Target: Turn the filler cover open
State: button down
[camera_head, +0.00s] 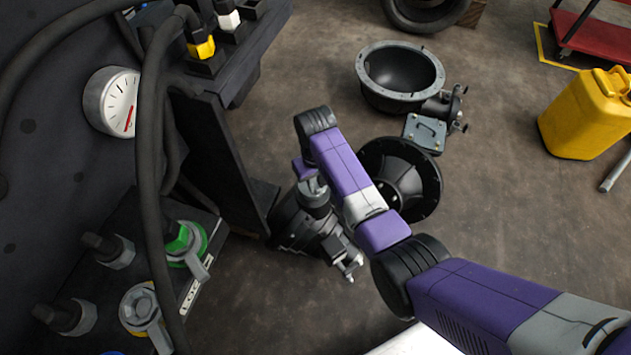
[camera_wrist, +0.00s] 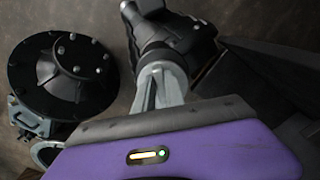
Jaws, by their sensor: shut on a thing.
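A dark housing (camera_head: 308,225) stands low beside the forklift's side plate, with a grey round neck on top. It also shows in the wrist view (camera_wrist: 185,38). What I take to be the filler cover (camera_wrist: 163,70) is the grey round top with a pale upright part. My gripper (camera_wrist: 168,98) is shut on it from above. In the head view my arm hides most of the gripper. I cannot tell how far the cover is turned.
A black domed flange (camera_head: 415,185) lies on the floor close to my arm, with a round open housing (camera_head: 405,72) behind it. The dark side plate (camera_head: 215,150) and hoses stand left. A yellow canister (camera_head: 585,115) is at right. Floor between is clear.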

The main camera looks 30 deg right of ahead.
jog(key=shift+r, duration=0.1)
jog(key=shift+d+r+n+p, duration=0.1)
jog(key=shift+d+n+p, duration=0.6)
jog(key=shift+n+p, duration=0.4)
jog(key=n, duration=0.1)
jog(key=d+n, duration=0.1)
jog(key=shift+w+d+n+p, duration=0.25)
jog(key=shift+w+n+p, duration=0.1)
jog(key=shift+n, duration=0.05)
jog(key=n, duration=0.1)
jog(key=w+d+n, duration=0.1)
jog(key=shift+d+n, duration=0.2)
jog(key=shift+n, duration=0.2)
jog(key=w+d+n+b, duration=0.1)
jog(key=w+n+b, duration=0.7)
jog(key=n, duration=0.8)
jog(key=shift+w+d+f, duration=0.2)
jog(key=shift+w, duration=0.1)
